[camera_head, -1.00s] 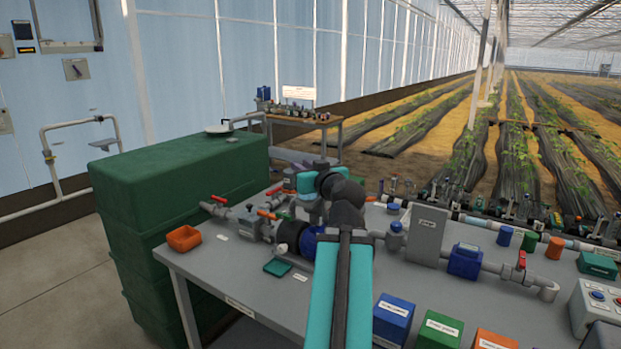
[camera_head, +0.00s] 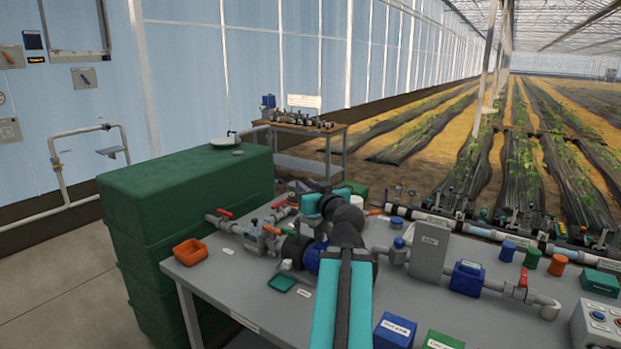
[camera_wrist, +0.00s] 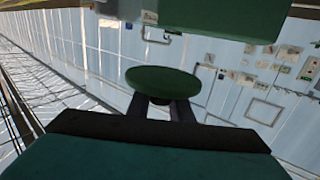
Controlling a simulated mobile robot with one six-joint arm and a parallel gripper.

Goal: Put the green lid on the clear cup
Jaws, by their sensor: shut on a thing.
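The green lid (camera_wrist: 163,82) shows in the wrist view as a round dark green disc across the tips of my gripper (camera_wrist: 166,106). The two dark fingers are shut on it, and it is held in the air clear of any surface. In the head view my teal and dark arm reaches over the grey table, and its wrist hides the gripper fingers; I cannot make out the held lid there. I cannot pick out the clear cup for sure in either view.
The grey table (camera_head: 228,284) carries pipework with red-handled valves, an orange tray (camera_head: 190,252), a small green tray (camera_head: 281,283), a grey panel (camera_head: 431,250) and a blue box (camera_head: 395,331). A large green bin stack (camera_head: 180,185) stands at the left.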

